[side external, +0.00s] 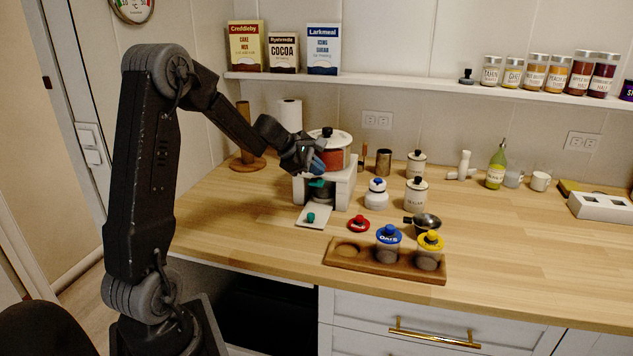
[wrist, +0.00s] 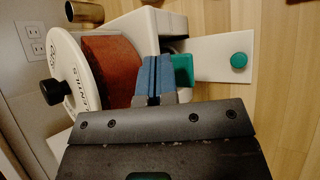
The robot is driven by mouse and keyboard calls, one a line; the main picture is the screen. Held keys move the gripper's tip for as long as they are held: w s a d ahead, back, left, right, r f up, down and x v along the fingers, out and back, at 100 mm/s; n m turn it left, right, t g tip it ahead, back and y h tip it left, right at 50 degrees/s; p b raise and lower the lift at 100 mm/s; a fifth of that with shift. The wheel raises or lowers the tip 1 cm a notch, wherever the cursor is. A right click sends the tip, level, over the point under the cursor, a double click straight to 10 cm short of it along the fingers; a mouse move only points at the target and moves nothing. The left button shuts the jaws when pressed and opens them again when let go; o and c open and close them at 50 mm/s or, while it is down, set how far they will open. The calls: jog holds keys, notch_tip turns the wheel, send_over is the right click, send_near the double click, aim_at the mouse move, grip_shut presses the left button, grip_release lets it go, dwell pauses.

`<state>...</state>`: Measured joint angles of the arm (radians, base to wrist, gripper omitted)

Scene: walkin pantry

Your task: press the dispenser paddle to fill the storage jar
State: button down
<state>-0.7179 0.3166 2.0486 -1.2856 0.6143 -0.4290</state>
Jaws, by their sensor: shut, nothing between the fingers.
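The dispenser stands on the counter, with a white lid, a black knob and a red-orange filled hopper (side external: 333,160), its label partly readable as "...NTILS" in the wrist view (wrist: 108,70). A green paddle (side external: 317,184) sits under the hopper, at the front of the white stand (side external: 345,186); it also shows in the wrist view (wrist: 184,70). A dark, glassy shape below the paddle may be the storage jar (side external: 322,197); its contents cannot be made out. My gripper (side external: 319,166) has blue fingers, shut and empty, just above the paddle. In the wrist view the fingertips (wrist: 157,62) appear close beside it; contact is unclear.
A white plate with a green knob (side external: 311,217) extends in front of the stand. A red lid (side external: 358,223) lies to its right. A wooden rack (side external: 344,262) holds blue- and yellow-lidded jars, with one empty recess.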

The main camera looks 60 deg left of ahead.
aim_at(317, 182)
jog(key=shift+f, duration=0.15)
dwell(0.5)
jog(key=shift+f, duration=0.3)
jog(key=shift+f, duration=0.75)
dwell(0.8)
jog(key=shift+r, duration=1.15)
jog(key=shift+r, duration=2.55)
